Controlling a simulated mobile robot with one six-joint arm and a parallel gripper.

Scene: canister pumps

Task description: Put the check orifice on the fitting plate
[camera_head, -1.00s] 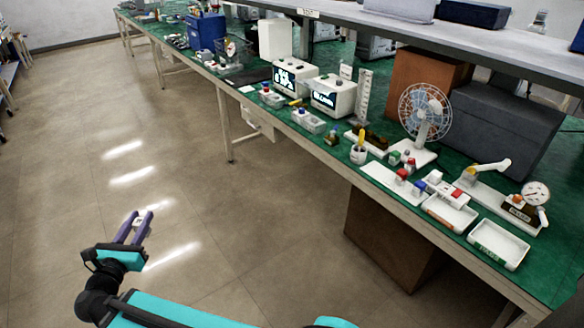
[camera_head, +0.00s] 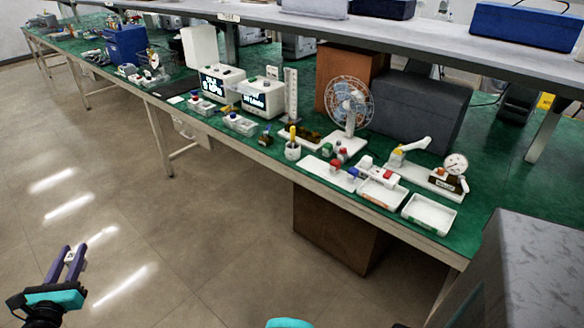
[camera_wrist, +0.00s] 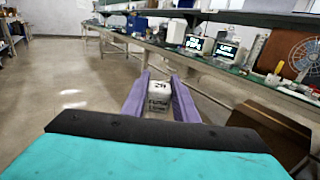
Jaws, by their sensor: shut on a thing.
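My gripper (camera_head: 70,257) is at the lower left of the head view, over the open floor and well away from the bench. It is shut on a small white block with dark marks on it, likely the check orifice (camera_wrist: 158,97), seen between the purple fingers in the wrist view. The marks are too small to read surely. On the bench, a flat white plate (camera_head: 312,165) carries small red, green and blue-capped pieces; it may be the fitting plate, but I cannot read a label.
The green bench (camera_head: 480,205) holds two white trays, the nearer one (camera_head: 429,214) empty in its middle, a gauge stand (camera_head: 455,165), a fan (camera_head: 349,104) and a pen cup (camera_head: 292,151). A brown box (camera_head: 338,225) stands under it. A grey block (camera_head: 530,270) is at lower right.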

